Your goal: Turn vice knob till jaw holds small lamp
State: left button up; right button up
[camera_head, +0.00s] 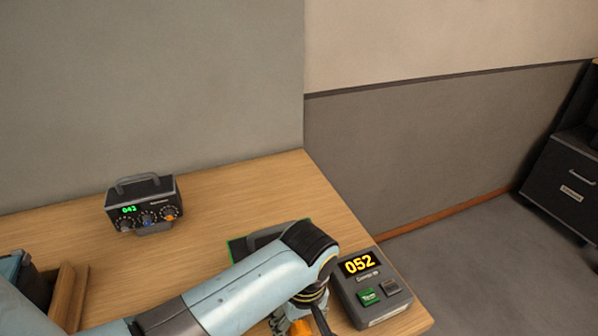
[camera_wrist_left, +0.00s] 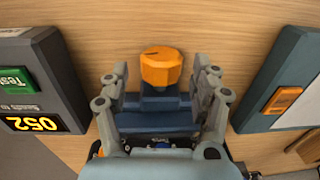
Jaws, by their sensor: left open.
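The vice's orange knob (camera_wrist_left: 161,67) shows in the left wrist view, in front of the dark blue vice body (camera_wrist_left: 155,119). My left gripper (camera_wrist_left: 162,76) is open, with one finger on each side of the knob and a gap on both sides. In the head view the orange knob (camera_head: 300,327) shows only partly at the bottom edge, below my left arm's wrist. My arm hides most of the vice there. I cannot make out the jaw or the small lamp in either view. My right gripper is not in view.
A grey box (camera_head: 371,287) reading 052, with a green button, stands right of my wrist; it is at left in the wrist view (camera_wrist_left: 75,85). A grey box with an orange switch (camera_wrist_left: 283,99) stands opposite. A dial unit (camera_head: 143,203) reading 043 stands farther back on the wooden table (camera_head: 215,190).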

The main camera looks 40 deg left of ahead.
pick_arm(q)
jog(key=shift+f, duration=0.55)
jog(key=shift+s, duration=0.1)
jog(key=c, duration=1.2)
jog(key=shift+w+d+g+y, duration=0.1)
jog(key=shift+w+g+y, duration=0.2)
jog(key=shift+g, duration=0.5)
jog(key=shift+g+y, duration=0.5)
jog(key=shift+g, duration=0.7)
jog(key=o, duration=1.2)
jog(key=v, duration=1.2)
jog(key=shift+d, duration=0.1)
